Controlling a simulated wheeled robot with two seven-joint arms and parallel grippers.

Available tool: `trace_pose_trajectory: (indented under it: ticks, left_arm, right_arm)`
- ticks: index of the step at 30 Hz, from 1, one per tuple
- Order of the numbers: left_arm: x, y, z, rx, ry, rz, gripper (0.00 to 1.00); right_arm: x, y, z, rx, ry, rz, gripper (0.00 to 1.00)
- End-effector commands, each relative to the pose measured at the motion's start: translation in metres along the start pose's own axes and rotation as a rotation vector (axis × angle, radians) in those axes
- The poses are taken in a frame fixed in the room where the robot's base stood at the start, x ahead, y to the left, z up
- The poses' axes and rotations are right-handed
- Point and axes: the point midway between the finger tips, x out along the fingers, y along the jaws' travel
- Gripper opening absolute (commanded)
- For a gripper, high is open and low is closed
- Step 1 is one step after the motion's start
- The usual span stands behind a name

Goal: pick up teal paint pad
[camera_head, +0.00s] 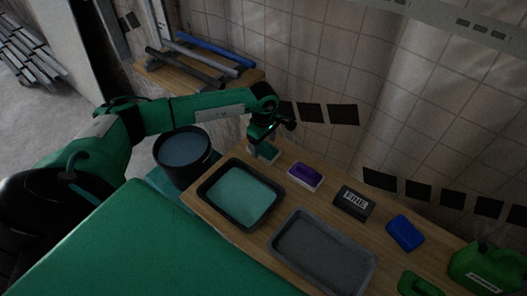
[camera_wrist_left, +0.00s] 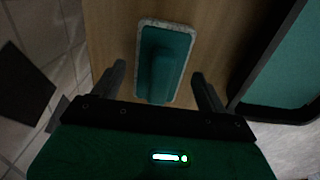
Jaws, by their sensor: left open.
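The teal paint pad (camera_head: 264,154) lies on the wooden table at its far left end, partly hidden by my left gripper in the head view. In the left wrist view the teal paint pad (camera_wrist_left: 163,62) shows as a rounded rectangle with a pale fuzzy rim and a raised teal handle. My left gripper (camera_wrist_left: 158,75) is open, its two fingers apart on either side of the pad's near end; I cannot tell the exact height. In the head view my left gripper (camera_head: 262,148) hangs over the pad. My right gripper is not in view.
A black tray with teal paint (camera_head: 240,192) and a grey tray (camera_head: 322,255) lie in front. A purple pad (camera_head: 305,176), a black block marked FINE (camera_head: 354,203), a blue pad (camera_head: 405,233) and a green can (camera_head: 487,266) stand to the right. A bucket (camera_head: 183,157) stands left.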

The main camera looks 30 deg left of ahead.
Motion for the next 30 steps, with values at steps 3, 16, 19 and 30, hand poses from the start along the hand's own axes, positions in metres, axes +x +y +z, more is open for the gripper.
trace_pose_trajectory:
  ticks: [3, 16, 19, 30]
  left_arm:
    - [0.0042, -0.0001, 0.0001, 0.000, 0.000, 0.000, 0.75]
    - [0.0040, -0.0002, -0.0001, 0.000, 0.000, 0.000, 0.40]
    - [0.0039, -0.0001, -0.0002, 0.000, 0.000, 0.000, 0.35]
    - [-0.0009, 0.0001, -0.0003, -0.001, 0.001, 0.001, 0.35]
  right_arm:
    - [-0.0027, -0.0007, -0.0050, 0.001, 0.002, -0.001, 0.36]
    - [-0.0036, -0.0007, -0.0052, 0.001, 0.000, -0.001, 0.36]
    - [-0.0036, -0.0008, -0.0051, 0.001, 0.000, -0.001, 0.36]
    - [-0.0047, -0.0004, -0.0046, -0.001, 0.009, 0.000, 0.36]
